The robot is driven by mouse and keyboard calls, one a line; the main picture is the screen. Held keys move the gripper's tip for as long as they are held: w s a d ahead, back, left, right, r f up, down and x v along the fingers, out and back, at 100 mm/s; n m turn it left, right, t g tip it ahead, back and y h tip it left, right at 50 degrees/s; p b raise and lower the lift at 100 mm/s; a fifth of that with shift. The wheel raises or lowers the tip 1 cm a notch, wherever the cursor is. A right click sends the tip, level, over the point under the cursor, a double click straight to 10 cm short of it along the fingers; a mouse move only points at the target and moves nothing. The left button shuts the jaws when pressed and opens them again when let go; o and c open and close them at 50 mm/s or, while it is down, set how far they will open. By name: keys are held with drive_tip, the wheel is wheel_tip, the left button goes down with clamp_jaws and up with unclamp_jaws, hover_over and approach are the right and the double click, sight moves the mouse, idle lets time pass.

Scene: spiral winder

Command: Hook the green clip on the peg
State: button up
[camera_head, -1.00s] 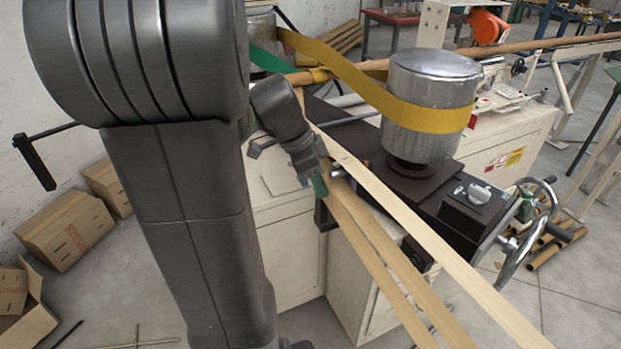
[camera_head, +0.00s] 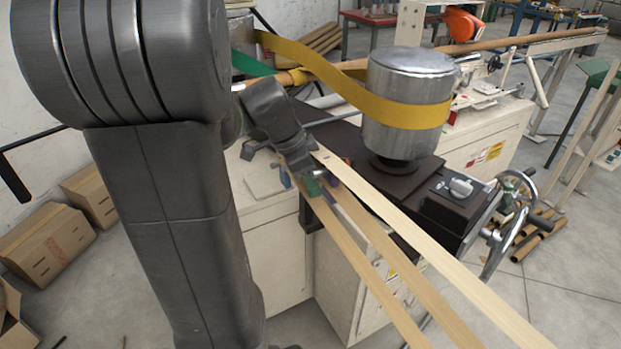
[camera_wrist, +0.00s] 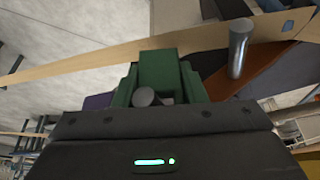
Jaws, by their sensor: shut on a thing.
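My gripper (camera_head: 303,174) is shut on the green clip (camera_head: 312,187), beside the paper strips on the winder. In the wrist view the green clip (camera_wrist: 158,68) stands out beyond my gripper (camera_wrist: 160,105). A grey metal peg (camera_wrist: 238,50) stands just right of the clip there, apart from it in the picture. A second round grey peg end (camera_wrist: 144,97) shows between the clip's lower parts; I cannot tell whether it touches the clip. My gripper hides part of this area in the head view. I cannot tell that the clip is hooked on either peg.
Tan paper strips (camera_head: 415,245) run diagonally close to the gripper; one strip (camera_wrist: 95,63) crosses behind the clip. A metal drum (camera_head: 408,80) with a yellow belt (camera_head: 410,115) stands right. A handwheel (camera_head: 512,215) is farther right. Cardboard boxes (camera_head: 50,247) lie left on the floor.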

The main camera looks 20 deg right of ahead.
drive_tip(key=o, duration=1.1)
drive_tip(key=shift+c, duration=0.2)
drive_tip(key=s+v, duration=0.1)
drive_tip(key=v, duration=1.2)
drive_tip(key=shift+w+a+r, duration=0.15)
drive_tip(key=shift+w+r, duration=0.2)
drive_tip(key=shift+w, duration=0.15)
drive_tip(key=shift+f, duration=0.1)
